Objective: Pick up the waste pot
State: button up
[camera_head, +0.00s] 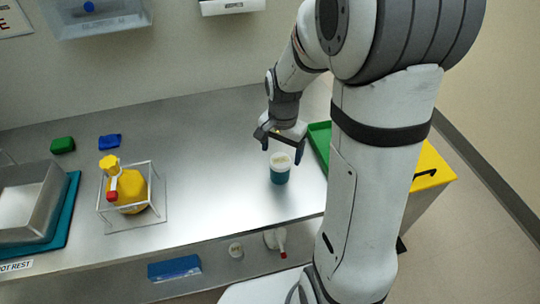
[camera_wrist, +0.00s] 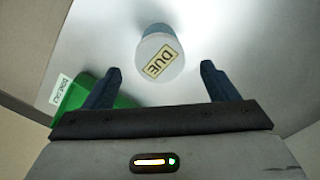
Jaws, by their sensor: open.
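The waste pot (camera_head: 280,170) is a small teal cup with a pale lid, upright on the steel counter. In the wrist view the pot (camera_wrist: 158,58) shows its lid with a yellow label reading "DUE". My gripper (camera_head: 280,145) is open and empty above and just behind the pot. In the wrist view the two dark fingertips of my gripper (camera_wrist: 160,68) point toward the pot, one on each side of its line. The pot lies mostly beyond the fingertips there. No contact is visible.
A green tray (camera_head: 319,140) lies right of the pot, partly hidden by my arm; its edge (camera_wrist: 125,102) shows beside a finger. A yellow bottle (camera_head: 130,188) stands in a wire holder at left. A steel basin (camera_head: 22,200) is farther left. The counter between is clear.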

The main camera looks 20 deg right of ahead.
aim_at(280, 168)
notch_tip(280, 168, down, 8)
jog(key=shift+s+a+f, duration=0.1)
dwell(0.4)
jog(key=c, duration=1.1)
jog(key=shift+c, duration=0.2)
